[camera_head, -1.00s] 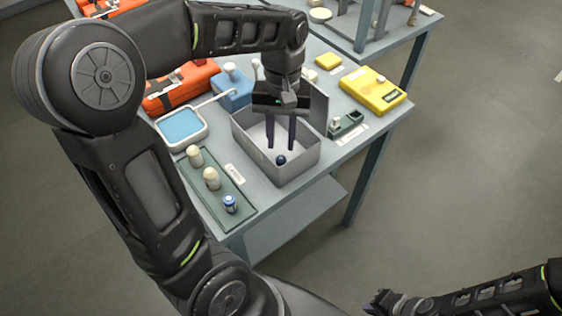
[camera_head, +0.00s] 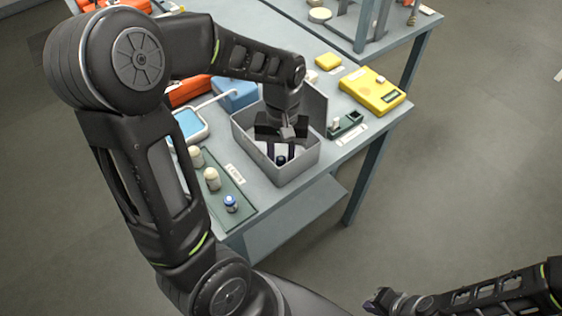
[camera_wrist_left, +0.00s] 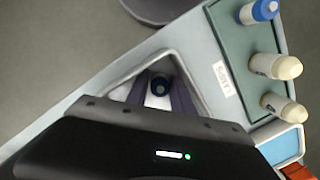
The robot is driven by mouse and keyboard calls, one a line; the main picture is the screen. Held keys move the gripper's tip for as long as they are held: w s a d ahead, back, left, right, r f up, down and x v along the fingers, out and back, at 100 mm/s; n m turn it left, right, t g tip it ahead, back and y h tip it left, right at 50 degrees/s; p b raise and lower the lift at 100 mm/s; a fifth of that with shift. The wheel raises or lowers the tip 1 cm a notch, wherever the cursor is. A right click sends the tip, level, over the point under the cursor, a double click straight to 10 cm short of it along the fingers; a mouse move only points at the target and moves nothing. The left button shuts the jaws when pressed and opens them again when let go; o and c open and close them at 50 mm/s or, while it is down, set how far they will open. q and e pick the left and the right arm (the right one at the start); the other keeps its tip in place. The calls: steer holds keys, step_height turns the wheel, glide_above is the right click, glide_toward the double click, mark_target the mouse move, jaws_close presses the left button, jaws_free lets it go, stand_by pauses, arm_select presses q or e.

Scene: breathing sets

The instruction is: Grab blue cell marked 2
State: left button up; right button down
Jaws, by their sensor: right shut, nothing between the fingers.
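A dark blue-topped cell (camera_head: 281,160) stands inside the open grey box (camera_head: 300,168); it also shows in the left wrist view (camera_wrist_left: 159,86). My left gripper (camera_head: 281,152) reaches down into the box, its two dark fingers on either side of this cell. The fingers look open, with small gaps beside the cell. Another blue-topped cell (camera_head: 230,203) stands on the green tray (camera_head: 234,186), outside the box. I cannot read a number on either one. My right gripper (camera_head: 374,303) is shut and empty at the bottom right, away from the table.
Two cream-topped cells (camera_head: 212,179) (camera_head: 196,157) share the green tray. The box lid (camera_head: 313,106) stands up at its back. A small green holder (camera_head: 345,124) and a yellow device (camera_head: 372,90) lie to the right. Blue and orange cases are behind my left arm.

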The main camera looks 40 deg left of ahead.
stand_by(0.6)
arm_select(q)
jaws_close()
